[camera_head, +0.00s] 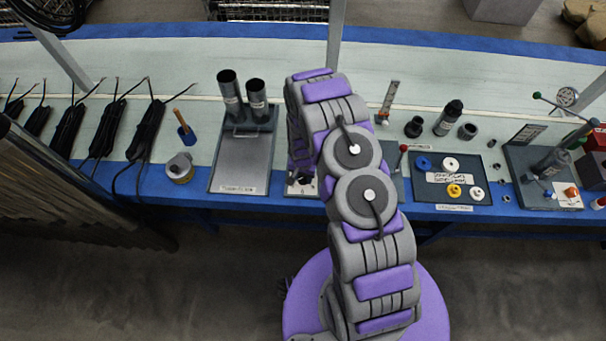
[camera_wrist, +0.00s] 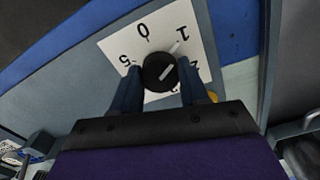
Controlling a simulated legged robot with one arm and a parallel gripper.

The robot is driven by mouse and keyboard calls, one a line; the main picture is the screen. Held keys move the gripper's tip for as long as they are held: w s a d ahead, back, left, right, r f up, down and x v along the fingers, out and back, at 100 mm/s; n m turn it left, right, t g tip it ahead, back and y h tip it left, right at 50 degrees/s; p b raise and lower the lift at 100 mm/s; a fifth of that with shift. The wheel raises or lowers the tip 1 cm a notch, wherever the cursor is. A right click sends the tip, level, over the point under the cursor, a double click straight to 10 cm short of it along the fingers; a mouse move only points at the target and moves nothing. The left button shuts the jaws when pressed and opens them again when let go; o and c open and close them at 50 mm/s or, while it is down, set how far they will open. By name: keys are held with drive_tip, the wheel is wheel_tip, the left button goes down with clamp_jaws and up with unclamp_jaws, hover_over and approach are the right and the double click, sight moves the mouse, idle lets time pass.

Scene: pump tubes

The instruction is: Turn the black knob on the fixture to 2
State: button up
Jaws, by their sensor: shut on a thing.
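In the wrist view the black knob (camera_wrist: 157,74) sits on a white dial card (camera_wrist: 118,42) with printed numbers. The 0 is at the top, the 1 at upper right, the 2 at right and the 5 at left. The white line on the knob slants to the upper right, roughly between the 1 and the 2. My gripper (camera_wrist: 159,66) is shut on the knob, one dark finger on each side. In the head view the fixture (camera_head: 301,188) shows only in part beside my arm, and my arm hides the knob and fingers.
Left of the fixture is a grey plate (camera_head: 240,165) bearing two upright tubes (camera_head: 229,92). To the right are a tray (camera_head: 430,192) with blue, white and yellow discs and a small red-topped lever (camera_head: 403,150). Black cables (camera_head: 147,130) lie farther left.

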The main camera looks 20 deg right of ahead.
drive_tip(key=m, duration=0.3)
drive_tip(key=shift+w+b, duration=0.3)
drive_tip(key=shift+b, duration=0.05)
drive_tip(key=m+b, duration=0.2)
drive_tip(key=m, duration=0.1)
drive_tip(key=shift+m, duration=0.3)
drive_tip(key=shift+m+b, duration=0.6)
drive_tip(key=shift+m, duration=0.6)
drive_tip(key=shift+r+m+b, duration=0.1)
drive_tip(key=shift+m+b, duration=0.55)
drive_tip(key=shift+m, duration=0.85)
drive_tip(key=o, duration=0.8)
drive_tip(key=shift+o, duration=1.3)
drive_tip(key=shift+s, duration=0.15)
